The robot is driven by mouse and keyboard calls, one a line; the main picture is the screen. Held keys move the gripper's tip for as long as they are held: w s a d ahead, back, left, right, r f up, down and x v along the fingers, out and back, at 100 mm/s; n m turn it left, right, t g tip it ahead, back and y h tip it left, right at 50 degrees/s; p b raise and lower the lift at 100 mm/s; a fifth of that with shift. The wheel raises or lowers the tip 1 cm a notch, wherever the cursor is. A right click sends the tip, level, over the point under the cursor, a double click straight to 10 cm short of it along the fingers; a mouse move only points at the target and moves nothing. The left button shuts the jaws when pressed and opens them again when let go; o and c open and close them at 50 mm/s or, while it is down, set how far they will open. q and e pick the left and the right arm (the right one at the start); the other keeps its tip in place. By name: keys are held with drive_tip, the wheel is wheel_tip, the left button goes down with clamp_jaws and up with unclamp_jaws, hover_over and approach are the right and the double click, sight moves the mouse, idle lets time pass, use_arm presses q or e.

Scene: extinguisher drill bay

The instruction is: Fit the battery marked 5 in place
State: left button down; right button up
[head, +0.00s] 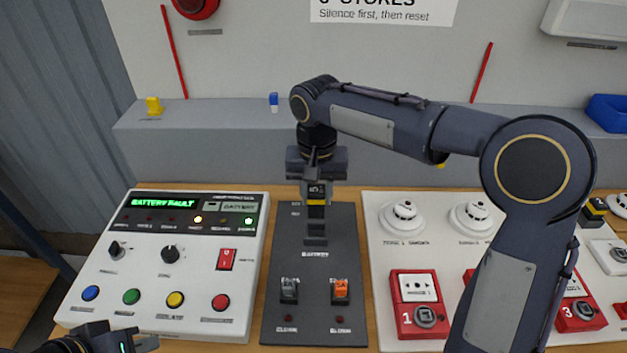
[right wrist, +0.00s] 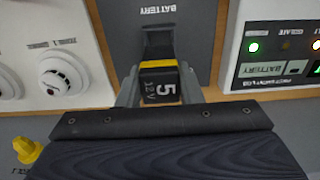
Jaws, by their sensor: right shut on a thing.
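The battery marked 5 (head: 316,197) is dark with a yellow band. It also shows in the right wrist view (right wrist: 160,86), reading "5 12V". My right gripper (head: 317,182) is shut on it, with a finger on each side in the wrist view. The battery is over the far end of the dark board labelled BATTERY (head: 312,268), in line with a black holder (head: 316,236). I cannot tell whether battery and holder touch. My left gripper (head: 125,342) is at the bottom left, partly cut off, away from the battery; its jaw opening is unclear.
The alarm panel (head: 182,322) at left shows BATTERY FAULT on its green display (head: 163,203). The board also carries a grey switch (head: 289,290) and an orange one (head: 340,289). A white board with detectors (head: 402,217) and red call points (head: 418,303) lies right, partly behind my right arm.

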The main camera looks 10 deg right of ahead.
sight(316, 210)
drive_tip(key=shift+w, duration=0.15)
drive_tip(key=shift+f+b, duration=2.5)
drive_tip(key=shift+f, duration=0.15)
drive_tip(key=shift+p, duration=0.6)
drive_tip(key=shift+f+b, duration=0.95)
drive_tip(key=shift+f, duration=0.6)
idle(0.8)
drive_tip(key=o, duration=1.6)
drive_tip(key=shift+r+p, duration=3.35)
drive_tip(key=shift+r, duration=0.25)
